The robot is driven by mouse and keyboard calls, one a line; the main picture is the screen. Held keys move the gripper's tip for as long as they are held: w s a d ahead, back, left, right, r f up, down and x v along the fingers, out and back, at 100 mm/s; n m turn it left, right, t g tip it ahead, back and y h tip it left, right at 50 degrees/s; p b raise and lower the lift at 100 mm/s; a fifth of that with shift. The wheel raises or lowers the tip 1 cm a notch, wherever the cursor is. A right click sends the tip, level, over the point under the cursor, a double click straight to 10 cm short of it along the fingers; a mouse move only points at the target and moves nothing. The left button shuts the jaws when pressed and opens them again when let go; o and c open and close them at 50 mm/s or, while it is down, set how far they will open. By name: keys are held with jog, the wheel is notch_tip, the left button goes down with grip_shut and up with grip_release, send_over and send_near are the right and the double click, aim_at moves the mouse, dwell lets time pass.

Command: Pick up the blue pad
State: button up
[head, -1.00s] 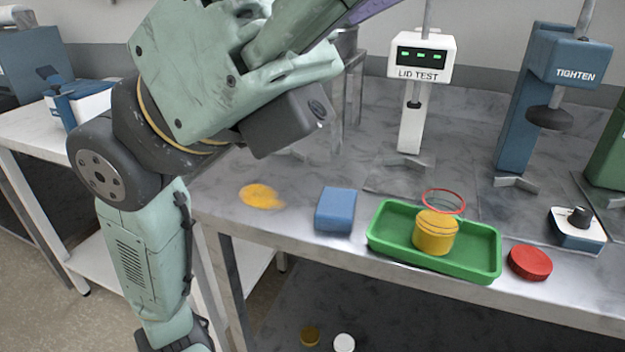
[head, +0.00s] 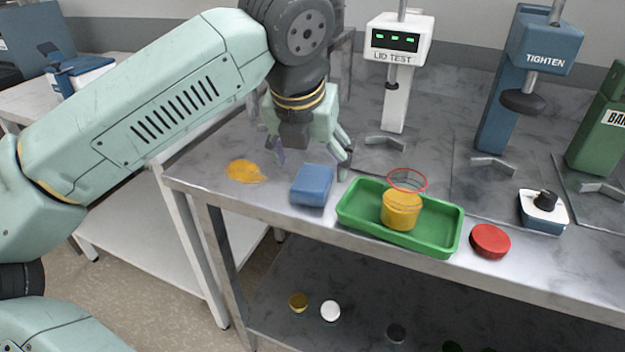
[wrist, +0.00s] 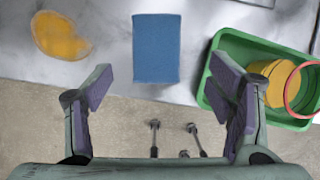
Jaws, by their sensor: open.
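The blue pad (head: 312,185) lies flat on the metal bench near its front edge, between a yellow spill and a green tray. It also shows in the wrist view (wrist: 156,48), ahead of and between the spread fingers. My gripper (head: 312,158) is open and empty, pointing down above the bench close to the pad. In the wrist view my gripper (wrist: 165,95) has its two purple-padded fingers wide apart, with the pad clear of both.
The green tray (head: 357,215) just right of the pad holds a yellow jar (head: 401,211); a red ring shows at the jar's top. A yellow spill (head: 245,171) lies left. A red lid (head: 490,241) lies right of the tray. The lid test post (head: 397,95) stands behind.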

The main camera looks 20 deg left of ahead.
aim_at(312, 178)
jog(key=shift+a+p+x, duration=0.1)
jog(key=shift+p+x, duration=0.4)
jog(key=shift+x, duration=1.05)
jog(key=shift+a+p+x, duration=0.15)
jog(key=shift+p+x, duration=0.3)
jog(key=shift+x, duration=1.1)
jog(key=shift+w+r, duration=0.1)
jog(key=shift+w, duration=0.05)
jog(key=shift+c, duration=0.4)
jog(key=c, duration=1)
